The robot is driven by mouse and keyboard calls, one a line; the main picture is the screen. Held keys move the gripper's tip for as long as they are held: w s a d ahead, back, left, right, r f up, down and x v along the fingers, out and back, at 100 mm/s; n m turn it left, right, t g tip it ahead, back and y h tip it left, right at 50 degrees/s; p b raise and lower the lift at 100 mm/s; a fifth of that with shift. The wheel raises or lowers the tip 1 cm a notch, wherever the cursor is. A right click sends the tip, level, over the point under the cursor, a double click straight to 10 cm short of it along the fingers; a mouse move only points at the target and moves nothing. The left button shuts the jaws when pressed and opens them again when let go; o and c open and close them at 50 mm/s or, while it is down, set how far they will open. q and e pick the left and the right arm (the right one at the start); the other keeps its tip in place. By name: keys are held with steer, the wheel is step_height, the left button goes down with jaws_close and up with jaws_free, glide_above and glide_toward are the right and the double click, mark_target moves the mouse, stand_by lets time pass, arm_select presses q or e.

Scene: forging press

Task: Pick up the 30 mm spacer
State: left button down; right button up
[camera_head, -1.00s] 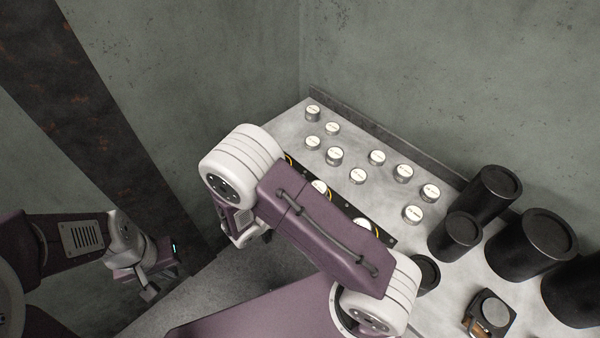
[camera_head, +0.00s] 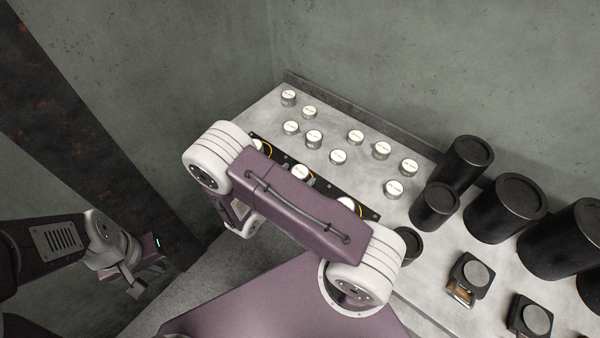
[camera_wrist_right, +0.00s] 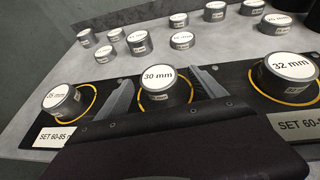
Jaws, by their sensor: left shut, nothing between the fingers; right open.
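The 30 mm spacer (camera_wrist_right: 158,86) is a short grey cylinder with a white labelled top. It stands upright inside a yellow ring on a dark mat (camera_wrist_right: 228,84), between the 35 mm spacer (camera_wrist_right: 62,98) and the 32 mm spacer (camera_wrist_right: 286,72). In the head view it is the middle spacer (camera_head: 300,172) on the mat, partly hidden by my right arm. My right gripper (camera_wrist_right: 163,80) is open, with one grey finger on each side of the 30 mm spacer in the picture; I cannot tell whether they touch it. My left gripper (camera_head: 133,284) is shut and empty, away from the table.
Several more labelled spacers (camera_head: 314,138) stand behind the mat on the grey table (camera_head: 262,112). Black cylinders (camera_head: 505,208) and small dark gauges (camera_head: 468,278) stand at the right. A wall with a low ledge (camera_head: 350,112) closes the back.

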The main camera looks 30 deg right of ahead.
steer(key=x, duration=0.3)
steer(key=shift+w+a, duration=0.1)
steer(key=shift+a, duration=0.1)
steer(key=shift+c, duration=0.9)
steer(key=c, duration=0.5)
jaws_close()
steer(key=shift+r, duration=0.1)
